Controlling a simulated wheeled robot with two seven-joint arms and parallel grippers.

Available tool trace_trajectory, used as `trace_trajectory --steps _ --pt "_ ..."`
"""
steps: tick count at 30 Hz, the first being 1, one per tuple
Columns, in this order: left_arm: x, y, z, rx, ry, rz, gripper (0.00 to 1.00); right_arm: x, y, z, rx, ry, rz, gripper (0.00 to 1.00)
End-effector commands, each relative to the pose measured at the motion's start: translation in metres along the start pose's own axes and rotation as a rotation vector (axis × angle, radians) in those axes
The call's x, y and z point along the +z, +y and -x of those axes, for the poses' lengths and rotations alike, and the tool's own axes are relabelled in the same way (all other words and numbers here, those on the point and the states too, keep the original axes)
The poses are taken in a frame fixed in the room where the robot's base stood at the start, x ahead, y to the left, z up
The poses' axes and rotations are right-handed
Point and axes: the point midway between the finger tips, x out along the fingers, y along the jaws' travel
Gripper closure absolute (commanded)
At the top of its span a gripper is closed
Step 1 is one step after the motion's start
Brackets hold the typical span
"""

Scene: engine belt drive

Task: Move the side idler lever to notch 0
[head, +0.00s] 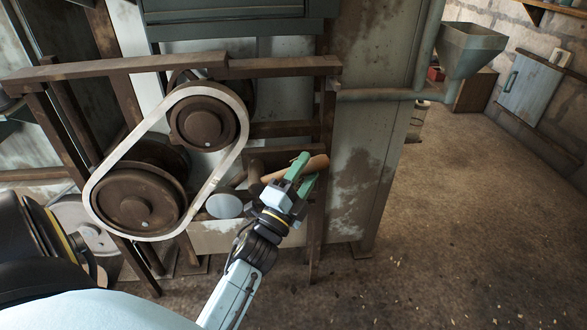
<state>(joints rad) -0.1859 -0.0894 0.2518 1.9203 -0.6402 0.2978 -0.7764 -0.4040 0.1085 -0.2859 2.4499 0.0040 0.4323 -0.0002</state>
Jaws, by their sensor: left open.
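A wooden handle (318,163), which looks like the side idler lever's grip, sticks out to the right of the belt drive. My left gripper (303,172) is open, with its green fingers at this handle, one above and one lower right. The handle appears to lie between or just behind the fingers; contact cannot be told. A pale round disc (225,206) sits beside the belt's lower right run. The pale belt (232,166) loops around an upper rusty pulley (203,123) and a larger lower pulley (138,201). Notch marks are not discernible. My right gripper is out of view.
A rusty frame (170,63) surrounds the drive, with an upright post (325,130) close to my gripper. A tall metal cabinet (375,130) stands behind. A pipe and a grey hopper (470,48) are at upper right. The floor (450,230) at right is free.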

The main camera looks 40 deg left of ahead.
Motion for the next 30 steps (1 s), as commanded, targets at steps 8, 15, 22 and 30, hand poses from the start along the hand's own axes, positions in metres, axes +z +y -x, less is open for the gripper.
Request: trace_trajectory --steps 8,15,22,30 --pt "0.0 -0.001 0.054 0.006 -0.005 0.002 0.5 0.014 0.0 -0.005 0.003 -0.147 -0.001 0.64" --pt "0.0 -0.001 0.104 0.004 -0.005 0.002 0.5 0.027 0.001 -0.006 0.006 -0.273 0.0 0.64" --pt "0.0 -0.001 0.126 0.0 -0.002 0.001 0.5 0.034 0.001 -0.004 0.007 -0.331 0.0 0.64" --pt "0.0 -0.001 0.129 -0.001 -0.002 0.001 0.5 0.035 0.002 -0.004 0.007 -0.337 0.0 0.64"
